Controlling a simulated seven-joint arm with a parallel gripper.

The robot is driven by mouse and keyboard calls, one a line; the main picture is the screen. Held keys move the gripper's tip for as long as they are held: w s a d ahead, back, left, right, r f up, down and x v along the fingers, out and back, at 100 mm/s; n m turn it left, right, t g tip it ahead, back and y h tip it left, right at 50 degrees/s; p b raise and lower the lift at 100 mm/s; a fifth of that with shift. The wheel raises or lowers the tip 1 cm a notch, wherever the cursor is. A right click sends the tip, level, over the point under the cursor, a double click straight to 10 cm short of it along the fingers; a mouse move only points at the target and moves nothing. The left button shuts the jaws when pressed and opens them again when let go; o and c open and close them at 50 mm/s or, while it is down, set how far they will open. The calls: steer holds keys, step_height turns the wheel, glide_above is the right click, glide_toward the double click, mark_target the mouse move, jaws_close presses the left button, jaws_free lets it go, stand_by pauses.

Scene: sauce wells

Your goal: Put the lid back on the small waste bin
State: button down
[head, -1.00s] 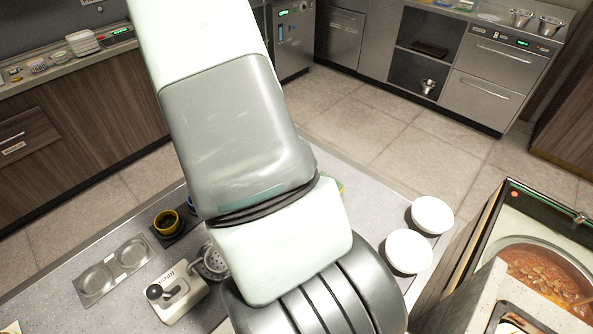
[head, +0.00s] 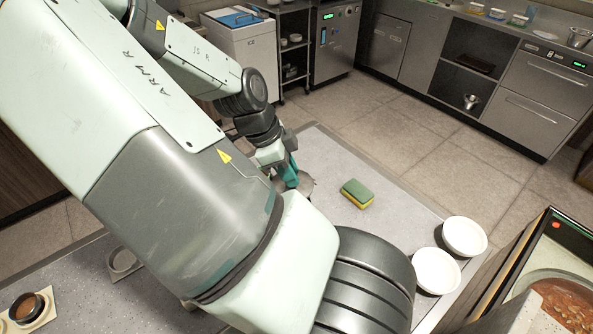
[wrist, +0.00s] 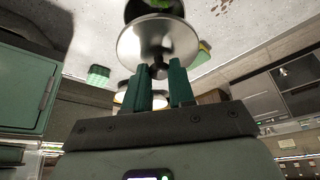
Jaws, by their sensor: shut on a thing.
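The lid (wrist: 158,38) is a shiny round metal disc with a dark knob. My gripper (wrist: 162,70) has teal fingers shut on that knob, and the disc faces away from the palm. In the head view my gripper (head: 291,174) is above the grey counter, and part of the lid (head: 306,184) shows beside the fingers. A dark, round, metal-edged thing (wrist: 152,8), perhaps the waste bin, shows just past the lid's edge in the wrist view. The lid partly covers it, and I cannot tell whether they touch. No bin is clear in the head view; my arm hides much of the counter.
A green and yellow sponge (head: 357,194) lies on the counter right of my gripper. Two white bowls (head: 464,236) (head: 436,270) stand near the right edge. A round well (head: 124,262) and a cup of brown sauce (head: 27,307) are at left. The counter around the sponge is clear.

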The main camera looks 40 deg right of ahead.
steer(key=shift+f, duration=3)
steer(key=shift+f, duration=0.15)
steer(key=shift+c, duration=2)
jaws_free()
steer(key=shift+r, duration=3.5)
